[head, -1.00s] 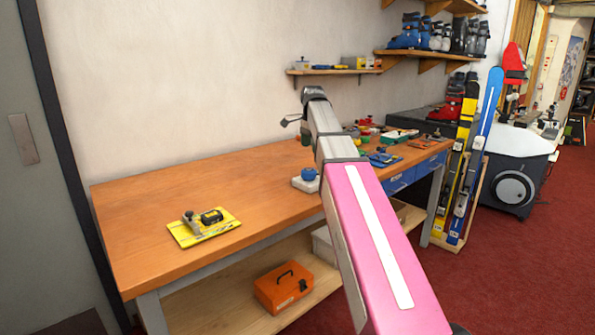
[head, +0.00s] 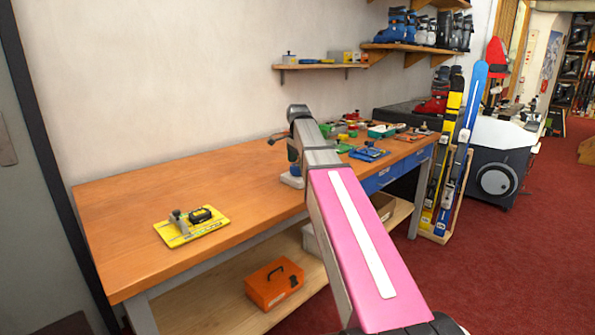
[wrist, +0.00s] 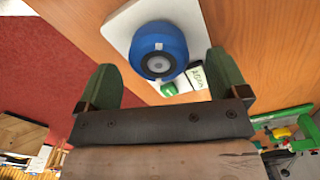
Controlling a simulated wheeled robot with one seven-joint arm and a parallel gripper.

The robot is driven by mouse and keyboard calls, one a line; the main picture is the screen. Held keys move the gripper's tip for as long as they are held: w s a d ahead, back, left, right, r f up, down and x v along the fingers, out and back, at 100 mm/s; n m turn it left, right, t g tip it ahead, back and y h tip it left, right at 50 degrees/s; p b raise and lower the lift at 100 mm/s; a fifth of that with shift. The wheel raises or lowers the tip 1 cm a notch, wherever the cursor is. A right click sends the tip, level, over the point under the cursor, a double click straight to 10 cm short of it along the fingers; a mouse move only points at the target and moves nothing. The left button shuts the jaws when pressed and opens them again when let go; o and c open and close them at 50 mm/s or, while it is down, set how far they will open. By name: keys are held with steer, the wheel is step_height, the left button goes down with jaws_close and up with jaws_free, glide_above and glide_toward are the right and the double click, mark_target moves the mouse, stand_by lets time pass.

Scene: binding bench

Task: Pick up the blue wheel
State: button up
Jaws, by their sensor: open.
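The blue wheel (wrist: 158,50) is a round blue piece with a grey hub. It sits on a white board (wrist: 122,25) on the wooden bench. In the wrist view my gripper (wrist: 160,64) is open, its two green-padded fingers apart, with the wheel showing between and just beyond the fingertips. No contact with the wheel is visible. In the head view my arm reaches over the bench and hides most of the wheel; the edge of the white board (head: 290,181) shows at the arm's left.
A white labelled item and a small green piece lie beside the wheel in the wrist view. A yellow board with tools (head: 190,232) lies at the bench's left. Blue parts (head: 369,154) and green trays crowd the right end. The bench between is clear (head: 190,185).

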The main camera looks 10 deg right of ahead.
step_height(320, 180, down, 2)
steer(key=shift+f, duration=0.25)
steer(key=c, duration=1)
steer(key=shift+c, duration=0.2)
steer(key=shift+r, duration=0.2)
